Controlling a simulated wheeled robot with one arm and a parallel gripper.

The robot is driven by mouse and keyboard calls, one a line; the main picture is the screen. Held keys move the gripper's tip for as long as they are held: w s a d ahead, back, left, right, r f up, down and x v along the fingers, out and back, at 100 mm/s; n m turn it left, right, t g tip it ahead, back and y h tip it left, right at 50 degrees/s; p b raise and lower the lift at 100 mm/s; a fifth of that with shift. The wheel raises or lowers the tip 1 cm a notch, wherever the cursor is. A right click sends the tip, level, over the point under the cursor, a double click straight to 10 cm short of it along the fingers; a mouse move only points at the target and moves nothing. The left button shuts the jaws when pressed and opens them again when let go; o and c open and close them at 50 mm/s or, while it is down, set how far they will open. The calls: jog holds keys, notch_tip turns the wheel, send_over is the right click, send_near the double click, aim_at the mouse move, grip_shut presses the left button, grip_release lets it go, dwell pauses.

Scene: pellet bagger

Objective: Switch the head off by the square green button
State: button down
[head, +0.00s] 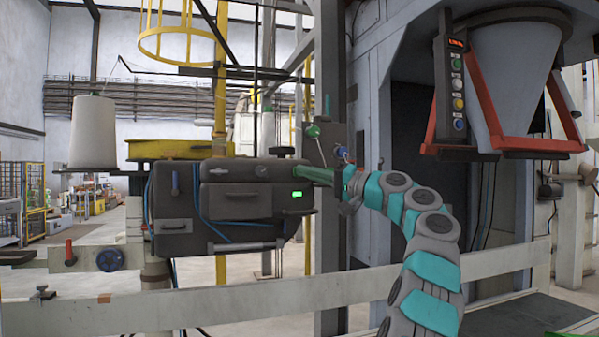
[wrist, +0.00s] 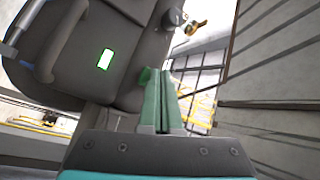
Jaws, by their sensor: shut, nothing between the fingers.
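The dark grey machine head (head: 235,200) hangs left of centre in the head view. A lit bright green rectangle with a pale border is on its body, low on the right in the head view (head: 297,194) and upper left in the wrist view (wrist: 105,59). My gripper (head: 299,170) is shut and empty, its green fingers pointing left at the upper right part of the head. In the wrist view, a small darker green piece (wrist: 146,77) shows left of my fingertips (wrist: 164,72), partly hidden by them. I cannot tell whether they touch it.
A green ball knob (head: 313,131) and a blue knob (head: 341,151) stand above my wrist. A white thread cone (head: 93,130) is at the left. A red-framed spout (head: 510,90) with a button panel (head: 457,85) is at the right. A pale rail (head: 200,307) crosses the front.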

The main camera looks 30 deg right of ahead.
jog(key=shift+w+p, duration=0.3)
jog(key=shift+s, duration=0.15)
dwell(0.4)
jog(key=shift+s+a+b, duration=0.2)
jog(key=shift+s+b, duration=0.55)
jog(key=shift+s, duration=0.05)
jog(key=s+b, duration=0.1)
jog(key=s, duration=0.1)
jog(key=s+a+b, duration=0.1)
jog(key=s, duration=0.1)
jog(key=s+b, duration=0.1)
jog(key=shift+s+a+b, duration=0.25)
jog(key=shift+s+b, duration=0.05)
jog(key=shift+s, duration=0.1)
